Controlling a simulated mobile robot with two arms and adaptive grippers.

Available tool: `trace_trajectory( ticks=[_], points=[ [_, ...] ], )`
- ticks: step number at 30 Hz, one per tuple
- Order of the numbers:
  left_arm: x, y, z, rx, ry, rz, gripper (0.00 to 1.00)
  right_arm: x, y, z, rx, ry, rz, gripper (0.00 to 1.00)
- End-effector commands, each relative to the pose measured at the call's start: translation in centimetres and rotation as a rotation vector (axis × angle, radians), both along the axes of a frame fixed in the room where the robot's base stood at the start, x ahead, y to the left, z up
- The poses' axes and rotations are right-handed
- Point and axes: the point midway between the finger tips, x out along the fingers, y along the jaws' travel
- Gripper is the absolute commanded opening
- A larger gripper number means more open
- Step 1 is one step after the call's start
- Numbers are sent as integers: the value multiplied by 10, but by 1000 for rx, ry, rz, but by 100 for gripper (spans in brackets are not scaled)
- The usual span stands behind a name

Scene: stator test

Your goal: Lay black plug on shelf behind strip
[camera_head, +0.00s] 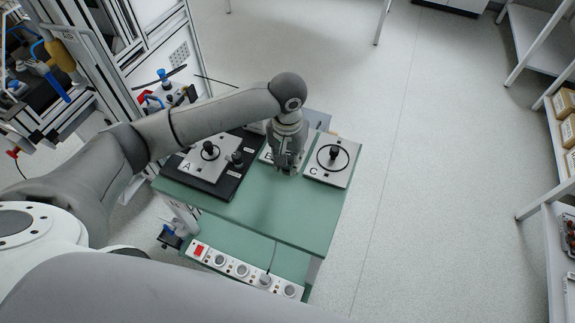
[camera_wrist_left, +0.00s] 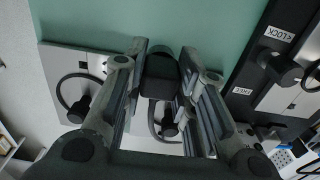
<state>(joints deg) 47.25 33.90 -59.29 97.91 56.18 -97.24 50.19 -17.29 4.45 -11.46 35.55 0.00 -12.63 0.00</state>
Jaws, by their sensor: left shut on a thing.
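My left gripper (camera_head: 287,166) points down over the green table, above plate B (camera_head: 266,155). In the left wrist view its fingers (camera_wrist_left: 162,85) are shut on a dark, round-ended piece, the black plug (camera_wrist_left: 160,72). The plug is hard to make out in the head view. The white power strip (camera_head: 228,264) with a red switch lies on the lower green shelf (camera_head: 229,236), in front of and below the tabletop. A thin cable runs down to a socket near its right end. My right gripper is not in view.
Plate A (camera_head: 190,168) sits on a black board (camera_head: 226,190) with LOCK and FREE labels (camera_wrist_left: 279,34). Plate C (camera_head: 343,175) stands at the table's right, with a knob and black cable loop. The tabletop's front half (camera_head: 285,215) is clear.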

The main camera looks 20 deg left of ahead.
Motion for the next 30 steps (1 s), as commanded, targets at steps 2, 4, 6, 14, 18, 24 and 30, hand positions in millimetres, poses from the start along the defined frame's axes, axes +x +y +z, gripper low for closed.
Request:
trace_trajectory(
  ticks=[2, 4, 6, 14, 18, 24, 30],
  points=[
    [2, 1, -10, 2, 3, 1, 2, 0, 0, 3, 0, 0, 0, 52],
    [1, 1, -20, 2, 4, 1, 2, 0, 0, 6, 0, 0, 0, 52],
    [1, 1, -28, 1, 2, 1, 2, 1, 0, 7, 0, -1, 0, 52],
    [2, 1, -33, 0, -1, 0, 2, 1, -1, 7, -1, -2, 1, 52],
    [2, 0, -35, 0, 0, 0, 2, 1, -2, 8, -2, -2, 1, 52],
    [2, 1, -36, 0, 0, 0, 48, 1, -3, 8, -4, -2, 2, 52],
    [2, 1, -36, 1, 0, 1, 48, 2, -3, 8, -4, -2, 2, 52]
  ],
)
